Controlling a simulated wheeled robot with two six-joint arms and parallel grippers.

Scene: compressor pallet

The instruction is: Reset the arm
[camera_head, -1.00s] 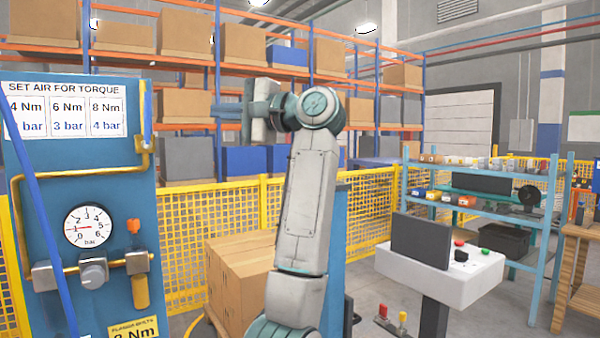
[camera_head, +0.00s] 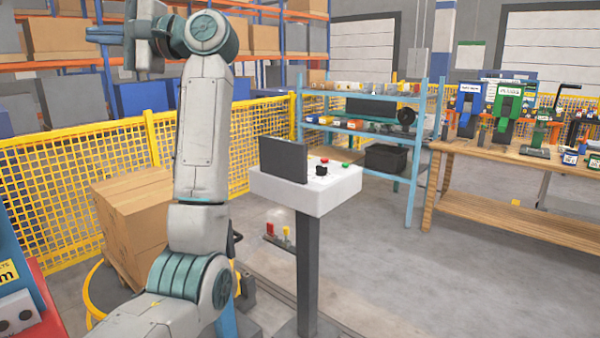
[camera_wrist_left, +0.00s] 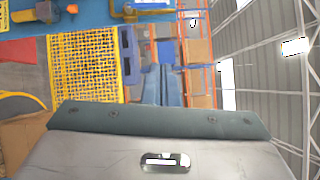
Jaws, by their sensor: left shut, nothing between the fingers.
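My left arm (camera_head: 203,130) is grey and teal and rises upright in the left half of the head view. My left gripper (camera_head: 98,34) is at the top left of that view, held high and pointing left, in front of the distant shelving. Its fingers are together with nothing between them. In the left wrist view the shut fingers (camera_wrist_left: 163,86) show beyond the wrist housing, clear of any object. My right gripper is not in view.
A control pedestal (camera_head: 305,187) with a dark screen stands close to the right of my arm. Cardboard boxes (camera_head: 140,215) stand on its left, before a yellow mesh fence (camera_head: 75,165). A blue shelf (camera_head: 415,150) and a wooden workbench (camera_head: 500,195) stand farther right. The right floor is open.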

